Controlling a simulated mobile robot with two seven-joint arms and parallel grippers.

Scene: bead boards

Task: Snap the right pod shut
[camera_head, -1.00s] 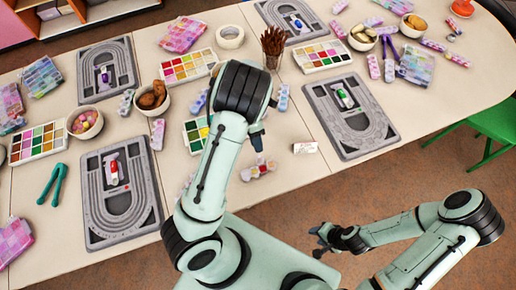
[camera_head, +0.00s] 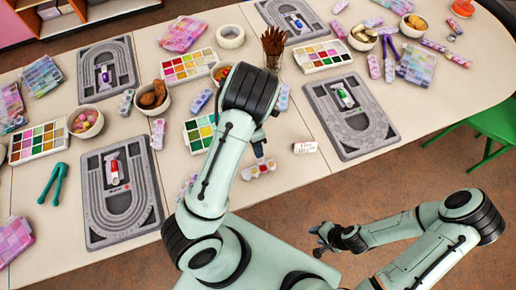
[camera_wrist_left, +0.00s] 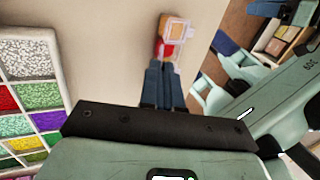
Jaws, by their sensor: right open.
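A small bead pod (camera_head: 258,168) with red and pale parts lies near the table's front edge, just below my left gripper in the head view. In the left wrist view the pod (camera_wrist_left: 172,38) shows a red compartment and clear lid parts; I cannot tell how far its lids are closed. My left gripper (camera_head: 257,138) has its fingers together, with the tips (camera_wrist_left: 164,64) at the near end of the pod. I cannot tell whether they touch it. My right gripper (camera_head: 322,242) is open and empty, off the table's front edge.
A bead tray (camera_head: 198,132) lies left of my left gripper, and a white card (camera_head: 305,147) lies right of the pod. Grey bead boards lie to the left (camera_head: 121,232) and right (camera_head: 370,147).

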